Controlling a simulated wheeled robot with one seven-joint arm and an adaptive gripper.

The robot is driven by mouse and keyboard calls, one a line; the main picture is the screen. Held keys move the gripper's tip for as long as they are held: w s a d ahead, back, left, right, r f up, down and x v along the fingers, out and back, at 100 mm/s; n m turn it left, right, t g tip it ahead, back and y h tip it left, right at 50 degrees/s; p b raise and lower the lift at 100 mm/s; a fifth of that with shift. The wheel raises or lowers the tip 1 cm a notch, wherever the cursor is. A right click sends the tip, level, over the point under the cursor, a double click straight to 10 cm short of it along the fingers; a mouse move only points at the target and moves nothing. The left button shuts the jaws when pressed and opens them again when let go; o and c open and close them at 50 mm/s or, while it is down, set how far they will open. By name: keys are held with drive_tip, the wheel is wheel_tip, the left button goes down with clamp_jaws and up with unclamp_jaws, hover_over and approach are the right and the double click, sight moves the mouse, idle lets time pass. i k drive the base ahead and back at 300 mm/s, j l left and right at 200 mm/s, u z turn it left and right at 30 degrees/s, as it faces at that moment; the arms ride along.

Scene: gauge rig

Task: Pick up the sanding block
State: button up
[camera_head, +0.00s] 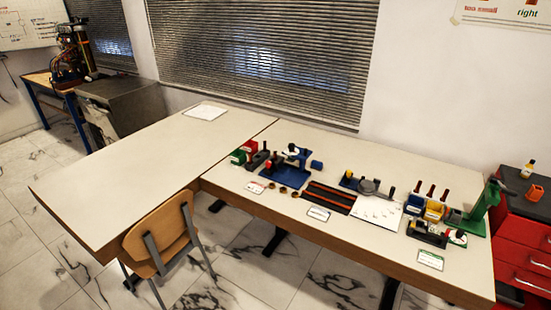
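I cannot single out the sanding block for sure at this size. Several small items stand on the right half of the long pale table (225,180). Among them are a dark block-like item (426,233) near the right front, a black strip mat with orange lines (328,197) in the middle, and a blue fixture (285,163) at the left. A small dark item with orange (534,193) sits on the red cabinet at the far right. My gripper is not in view.
A wooden chair (163,235) stands at the table's front edge. A green stand (484,203) rises at the right end, near the red tool cabinet (522,245). A white sheet (375,211) lies among the items. The table's left part is mostly clear.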

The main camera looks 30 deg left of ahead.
sight(316, 164)
drive_tip(key=i+j, duration=0.3)
drive_tip(key=i, duration=0.2)
drive_tip(key=i+j, duration=0.25)
drive_tip(key=i, duration=0.2)
drive_tip(key=i+j+u, duration=0.1)
drive_tip(key=i+j, duration=0.2)
drive_tip(key=i, duration=0.2)
drive_tip(key=i+j, duration=0.25)
drive_tip(key=i, duration=0.25)
